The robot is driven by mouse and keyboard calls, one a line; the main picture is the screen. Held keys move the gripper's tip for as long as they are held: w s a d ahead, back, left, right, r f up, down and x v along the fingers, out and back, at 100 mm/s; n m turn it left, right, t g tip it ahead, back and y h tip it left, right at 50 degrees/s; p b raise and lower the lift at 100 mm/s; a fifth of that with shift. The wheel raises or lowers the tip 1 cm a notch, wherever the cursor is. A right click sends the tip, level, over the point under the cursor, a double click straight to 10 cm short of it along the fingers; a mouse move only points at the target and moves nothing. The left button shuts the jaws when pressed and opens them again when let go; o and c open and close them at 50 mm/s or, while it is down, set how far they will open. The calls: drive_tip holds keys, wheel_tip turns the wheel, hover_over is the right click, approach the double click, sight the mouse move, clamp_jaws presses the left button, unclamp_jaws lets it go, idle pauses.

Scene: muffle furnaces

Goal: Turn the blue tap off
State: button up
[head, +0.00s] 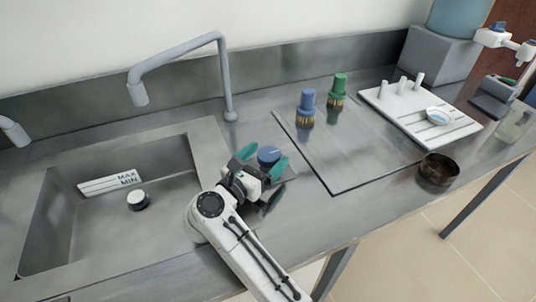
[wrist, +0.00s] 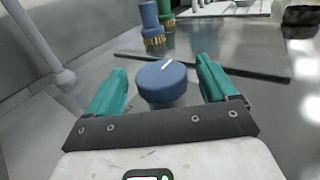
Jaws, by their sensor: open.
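The blue tap (head: 268,156) is a round blue knob on the steel counter, just right of the sink. In the wrist view the blue tap (wrist: 162,82) has a white mark line on its top, slanting up to the right. My gripper (head: 262,164) is open, its teal fingers on either side of the knob. In the wrist view the fingers of my gripper (wrist: 160,88) show a gap to the knob on both sides. The grey spout (head: 180,56) arches over the sink from its post behind the knob. No water shows below it.
The sink basin (head: 75,235) lies left, with a MAX/MIN label and a drain plug (head: 138,200). Blue (head: 306,108) and green (head: 338,92) brushes stand behind on a steel panel (head: 345,150). A dark bowl (head: 438,170) and white rack (head: 455,128) stand right.

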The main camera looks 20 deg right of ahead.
drive_tip(key=b+v, duration=0.1)
drive_tip(key=v, duration=0.8)
drive_tip(key=shift+f, duration=0.1)
